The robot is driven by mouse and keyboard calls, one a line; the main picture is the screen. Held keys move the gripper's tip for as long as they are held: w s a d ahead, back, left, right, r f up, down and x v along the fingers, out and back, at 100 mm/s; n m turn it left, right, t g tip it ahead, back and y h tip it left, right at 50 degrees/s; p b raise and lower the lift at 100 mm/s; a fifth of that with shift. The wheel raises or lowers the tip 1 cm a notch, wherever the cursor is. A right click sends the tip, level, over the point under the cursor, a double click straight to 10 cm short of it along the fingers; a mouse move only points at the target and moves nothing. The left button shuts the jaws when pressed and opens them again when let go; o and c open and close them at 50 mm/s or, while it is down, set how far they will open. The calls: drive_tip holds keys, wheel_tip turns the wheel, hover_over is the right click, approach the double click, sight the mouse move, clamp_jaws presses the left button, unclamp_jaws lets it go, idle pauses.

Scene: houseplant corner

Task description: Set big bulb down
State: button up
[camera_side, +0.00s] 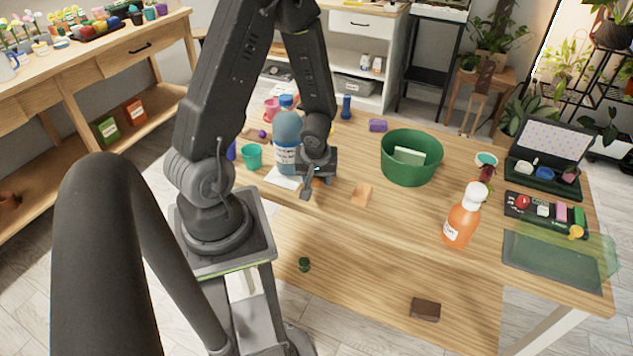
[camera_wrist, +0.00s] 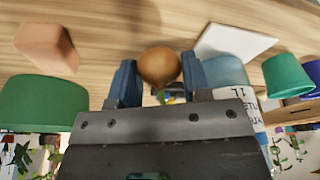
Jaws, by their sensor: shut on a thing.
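The big bulb (camera_wrist: 159,66) is round and brown, with a small green tip showing near my gripper. It sits between the two blue fingertips of my gripper (camera_wrist: 158,82), which is shut on it. In the side view my gripper (camera_side: 316,184) is low over the table (camera_side: 330,225), just right of a big blue bottle, and mostly hides the bulb. I cannot tell whether the bulb touches the wood.
The blue bottle (camera_side: 287,135) and a white card (camera_side: 282,181) are close left of my gripper, with a teal cup (camera_side: 251,157) beyond. A terracotta block (camera_side: 361,195) and green tub (camera_side: 411,170) stand to the right.

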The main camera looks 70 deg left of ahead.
drive_tip(key=shift+f, duration=1.05)
drive_tip(key=o, duration=0.9)
drive_tip(key=shift+f, duration=0.15)
drive_tip(key=d+r+m+t, duration=0.1)
drive_tip(key=d+r+m, duration=0.2)
drive_tip(key=d+r, duration=0.55)
drive_tip(key=d+r+m+t, duration=0.1)
drive_tip(key=d+r+m, duration=0.25)
drive_tip(key=r, duration=1.05)
drive_tip(key=s+d+r+m+t+h, duration=0.2)
drive_tip(key=s+d+r+m+h, duration=0.1)
drive_tip(key=d+r+m, duration=0.4)
drive_tip(key=shift+s+r, duration=0.6)
drive_tip(key=shift+s, duration=0.25)
